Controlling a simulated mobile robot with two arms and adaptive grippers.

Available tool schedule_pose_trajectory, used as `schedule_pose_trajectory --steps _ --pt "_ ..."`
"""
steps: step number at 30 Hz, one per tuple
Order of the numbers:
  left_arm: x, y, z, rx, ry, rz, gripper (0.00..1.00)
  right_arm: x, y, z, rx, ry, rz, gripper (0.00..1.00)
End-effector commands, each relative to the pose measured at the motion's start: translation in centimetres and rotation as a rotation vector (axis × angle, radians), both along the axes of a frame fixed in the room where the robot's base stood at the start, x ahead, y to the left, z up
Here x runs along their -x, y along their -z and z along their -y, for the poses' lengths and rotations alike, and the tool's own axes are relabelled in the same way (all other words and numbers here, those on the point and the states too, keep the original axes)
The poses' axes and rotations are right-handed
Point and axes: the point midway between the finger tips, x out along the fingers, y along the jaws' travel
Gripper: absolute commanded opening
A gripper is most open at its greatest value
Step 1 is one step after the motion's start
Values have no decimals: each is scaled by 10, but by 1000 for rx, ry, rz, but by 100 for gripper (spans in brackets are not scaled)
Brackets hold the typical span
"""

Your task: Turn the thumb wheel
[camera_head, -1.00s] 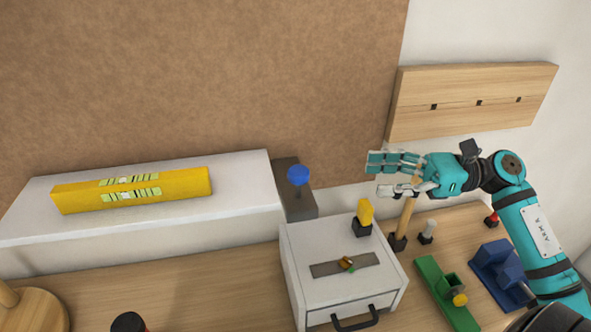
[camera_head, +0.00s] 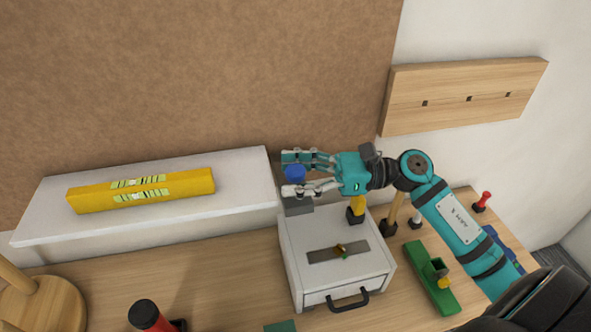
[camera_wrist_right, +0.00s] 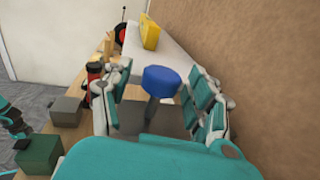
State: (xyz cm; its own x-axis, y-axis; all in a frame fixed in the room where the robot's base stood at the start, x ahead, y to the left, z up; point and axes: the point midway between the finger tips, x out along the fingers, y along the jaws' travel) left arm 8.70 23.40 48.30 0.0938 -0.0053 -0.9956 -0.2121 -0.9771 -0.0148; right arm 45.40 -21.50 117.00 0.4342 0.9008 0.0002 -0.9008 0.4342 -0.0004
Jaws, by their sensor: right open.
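The thumb wheel is most likely the blue knob (camera_head: 294,173) on a grey block (camera_head: 299,207) beside the right end of the white shelf. It also shows in the right wrist view as a blue faceted knob (camera_wrist_right: 160,80) on a grey stem. My right gripper (camera_head: 290,173) is open, with one finger on the far side of the knob and one on the near side. In the right wrist view the knob sits between the fingers, with space visible at its sides. Whether a finger touches it I cannot tell. My left gripper is not in view.
A yellow level (camera_head: 142,190) lies on the white shelf (camera_head: 240,205). Below the knob stands a white drawer box (camera_head: 300,262) with a black handle. A yellow-handled tool (camera_head: 357,205) stands behind it. A green vise (camera_head: 430,277) is to the right.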

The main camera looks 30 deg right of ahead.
Motion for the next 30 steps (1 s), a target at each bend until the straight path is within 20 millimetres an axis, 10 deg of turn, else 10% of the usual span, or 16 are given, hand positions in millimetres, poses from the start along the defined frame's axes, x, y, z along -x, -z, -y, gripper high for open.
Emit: schedule_pose_trajectory --steps 4,17,30 --pt "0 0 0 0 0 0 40 0 0 0 0 0 0 57" --pt "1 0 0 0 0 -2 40 0 0 0 0 0 0 1" --pt "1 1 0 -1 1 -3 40 0 0 1 0 3 0 0"
